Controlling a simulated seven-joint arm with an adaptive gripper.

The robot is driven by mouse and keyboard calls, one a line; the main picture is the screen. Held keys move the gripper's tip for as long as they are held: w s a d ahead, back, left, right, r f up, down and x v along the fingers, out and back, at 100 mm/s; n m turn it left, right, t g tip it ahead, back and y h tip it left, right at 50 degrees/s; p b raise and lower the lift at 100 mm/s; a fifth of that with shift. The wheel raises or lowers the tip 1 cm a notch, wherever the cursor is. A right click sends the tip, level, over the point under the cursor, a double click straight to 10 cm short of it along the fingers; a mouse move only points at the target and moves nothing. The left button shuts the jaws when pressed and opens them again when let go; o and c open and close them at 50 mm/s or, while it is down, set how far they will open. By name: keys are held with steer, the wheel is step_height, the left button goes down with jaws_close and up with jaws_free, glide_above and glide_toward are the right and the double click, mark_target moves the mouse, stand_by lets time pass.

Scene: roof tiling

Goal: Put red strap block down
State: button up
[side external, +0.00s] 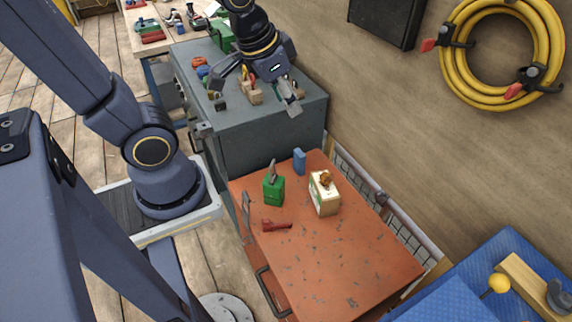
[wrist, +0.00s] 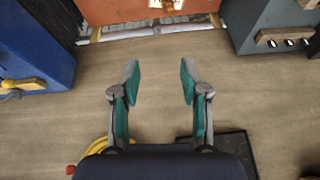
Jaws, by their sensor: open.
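My gripper (side external: 256,90) is open, with nothing between its fingers, raised near the grey cabinet and above the level of the orange cart top. Its spread fingers also show in the wrist view (wrist: 159,80), with only bare wall behind the gap. On the orange cart top (side external: 345,258) lies a small red piece (side external: 276,226), well below and apart from my gripper; I cannot tell whether it is the red strap block. A green block with a grey upright part (side external: 273,188), a cream block with a brown top (side external: 323,195) and a small blue block (side external: 299,161) stand behind it.
The grey cabinet (side external: 265,135) carries several small tools and blocks. A wooden bench (side external: 150,20) stands behind it. A yellow hose coil (side external: 540,80) hangs on the wall. A blue surface (side external: 470,275) is at lower right. The cart top's front is clear.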

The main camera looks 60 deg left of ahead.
steer(key=s+d+r+t, duration=0.1)
steer(key=s+r, duration=0.4)
steer(key=shift+d+r+n, duration=0.2)
steer(key=shift+r+n, duration=0.1)
steer(key=shift+r, duration=0.1)
steer(key=shift+s, duration=0.1)
stand_by(0.8)
